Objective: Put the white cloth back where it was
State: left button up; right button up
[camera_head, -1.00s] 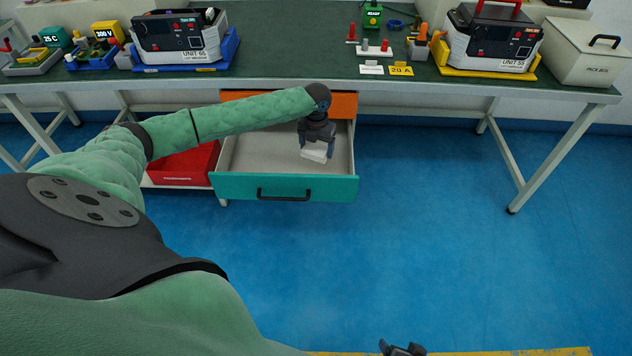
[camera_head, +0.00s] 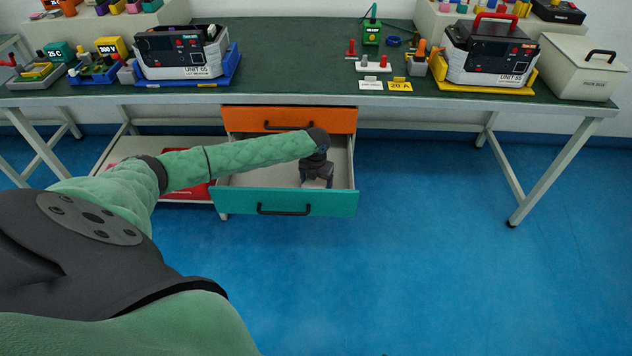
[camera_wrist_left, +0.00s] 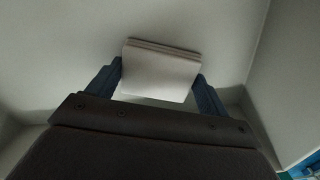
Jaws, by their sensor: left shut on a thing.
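The white cloth (camera_wrist_left: 160,72) is a folded white stack between the two fingers of my left gripper (camera_wrist_left: 160,85) in the left wrist view. My left gripper is shut on it, and the pale drawer floor shows behind it. In the head view my left gripper (camera_head: 316,184) is down inside the open teal drawer (camera_head: 240,201), toward its right side. There the cloth is mostly hidden by the gripper. I cannot tell whether the cloth touches the drawer floor. My right gripper is not clearly in view.
A red box (camera_head: 190,190) sits on the shelf left of the drawer. The green bench top (camera_head: 290,60) above holds UNIT 65, UNIT 55 and a pack box (camera_head: 575,75). The blue floor is clear.

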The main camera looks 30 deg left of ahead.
aim_at(316, 183)
pick_arm(q)
jog(key=shift+f, duration=0.1)
jog(key=o, duration=0.9)
jog(key=shift+r, duration=0.5)
notch_tip(316, 183, up, 11)
jog(key=shift+r+b, duration=0.2)
jog(key=shift+b, duration=0.35)
pick_arm(e)
jog(key=shift+t, duration=0.3)
jog(key=f, duration=0.4)
jog(key=shift+w+a+f, duration=0.2)
jog(key=shift+w, duration=0.15)
jog(key=shift+d, duration=0.1)
